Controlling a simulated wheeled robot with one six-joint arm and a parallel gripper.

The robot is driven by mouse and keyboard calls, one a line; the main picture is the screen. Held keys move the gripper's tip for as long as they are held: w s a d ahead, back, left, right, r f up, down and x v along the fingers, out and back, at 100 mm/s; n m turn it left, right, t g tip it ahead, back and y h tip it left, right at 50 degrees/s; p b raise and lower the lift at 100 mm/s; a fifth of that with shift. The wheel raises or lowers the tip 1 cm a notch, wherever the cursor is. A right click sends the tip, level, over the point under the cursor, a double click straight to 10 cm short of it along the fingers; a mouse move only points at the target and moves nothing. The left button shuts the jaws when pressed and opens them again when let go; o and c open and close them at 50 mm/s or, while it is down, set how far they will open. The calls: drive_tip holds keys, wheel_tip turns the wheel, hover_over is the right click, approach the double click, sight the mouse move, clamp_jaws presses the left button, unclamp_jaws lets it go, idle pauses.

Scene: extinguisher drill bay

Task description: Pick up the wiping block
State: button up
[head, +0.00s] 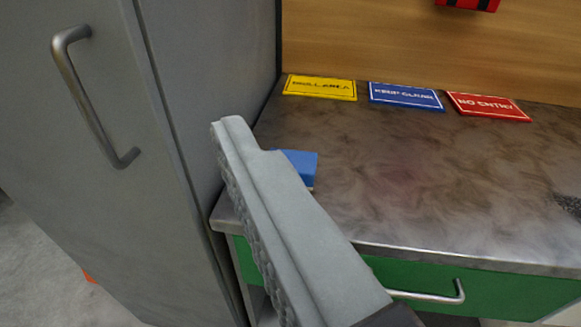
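The wiping block (303,163) appears to be the small blue block on the metal worktop (420,190), near its left end by the grey cabinet. Its left and lower parts are hidden behind my gripper (236,128). The gripper shows as a long grey finger with a ridged side, reaching up from the bottom of the picture. The fingertip is up and to the left of the block in the picture. I cannot make out a separate second finger or a gap, and I see nothing held.
A tall grey cabinet (185,150) with a bar handle (88,95) stands close on the left. Yellow (320,87), blue (405,96) and red (488,106) signs lie along the worktop's back. A green drawer (515,293) is below. The worktop's middle is clear.

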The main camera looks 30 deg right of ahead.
drive_tip(key=shift+o, duration=0.4)
drive_tip(key=o, duration=0.4)
drive_tip(key=shift+c, duration=0.2)
drive_tip(key=shift+o, duration=0.4)
drive_tip(key=shift+w+d, duration=0.15)
drive_tip(key=shift+w, duration=0.25)
drive_tip(key=m+g, duration=0.7)
drive_tip(key=g, duration=1)
hover_over(305, 163)
drive_tip(key=w+a, duration=0.2)
wheel_tip(305, 163, down, 5)
drive_tip(key=f, duration=1.7)
drive_tip(key=shift+s+d+f, duration=0.1)
drive_tip(key=shift+s+f, duration=0.1)
drive_tip(key=shift+f, duration=0.1)
